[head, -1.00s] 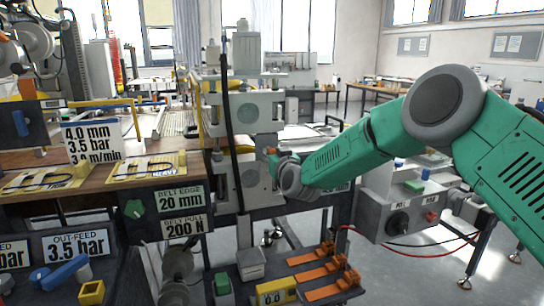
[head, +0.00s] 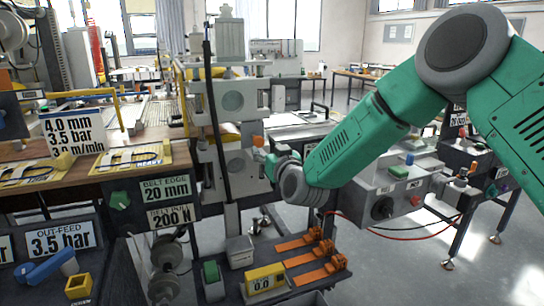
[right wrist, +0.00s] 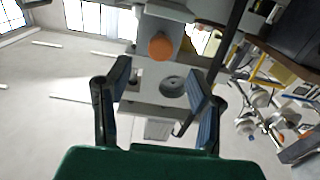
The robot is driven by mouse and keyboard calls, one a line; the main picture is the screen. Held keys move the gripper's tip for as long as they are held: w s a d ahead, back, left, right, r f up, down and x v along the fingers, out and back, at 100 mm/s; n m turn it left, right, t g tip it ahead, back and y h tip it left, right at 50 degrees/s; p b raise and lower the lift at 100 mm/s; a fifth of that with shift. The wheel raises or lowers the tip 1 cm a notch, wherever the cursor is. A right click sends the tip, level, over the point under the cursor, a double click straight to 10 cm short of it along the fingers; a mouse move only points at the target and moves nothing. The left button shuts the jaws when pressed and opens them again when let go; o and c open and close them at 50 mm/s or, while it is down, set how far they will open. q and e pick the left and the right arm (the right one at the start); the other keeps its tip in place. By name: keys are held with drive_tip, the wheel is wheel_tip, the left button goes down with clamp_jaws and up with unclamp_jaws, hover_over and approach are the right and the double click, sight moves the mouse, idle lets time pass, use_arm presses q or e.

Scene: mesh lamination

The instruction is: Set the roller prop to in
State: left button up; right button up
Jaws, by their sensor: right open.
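The laminating machine's roller stand (head: 237,100) has grey roller end blocks one above the other. An orange knob (head: 258,141) sticks out of its right side, seemingly the roller prop's handle. It shows as a round orange end in the right wrist view (right wrist: 160,47). My right gripper (head: 266,160) is close by, just below and right of the knob in the head view. In the right wrist view my right gripper (right wrist: 165,78) is open and empty, with the knob beyond its fingertips. Its fingers are hard to make out in the head view. My left gripper is not in view.
A black upright bar (head: 213,110) stands in front of the roller stand. A low shelf with orange clamps (head: 312,257) and a yellow gauge (head: 265,282) lies below. A grey control box (head: 385,195) with cables is to the right, below my right forearm.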

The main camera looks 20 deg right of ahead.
drive_tip(key=shift+s+d, duration=0.1)
drive_tip(key=shift+s, duration=1.6)
drive_tip(key=s+a+f+n+g+y, duration=0.1)
drive_tip(key=s+f+g, duration=0.3)
drive_tip(key=s+f, duration=0.7)
drive_tip(key=s+f+g, duration=0.4)
drive_tip(key=s+f, duration=0.3)
drive_tip(key=f, duration=0.9)
drive_tip(key=s+d+f+g, duration=0.2)
drive_tip(key=s+f+g, duration=0.1)
drive_tip(key=s, duration=0.7)
drive_tip(key=s+d+f+g+h, duration=0.1)
drive_tip(key=s+f+g, duration=0.2)
drive_tip(key=s, duration=0.7)
drive_tip(key=s+d+f+g, duration=0.2)
drive_tip(key=s+f+g, duration=0.1)
drive_tip(key=s, duration=0.7)
drive_tip(key=shift+s+d+f+m+h, duration=0.3)
drive_tip(key=shift+d+f+m, duration=0.1)
drive_tip(key=shift+f, duration=0.15)
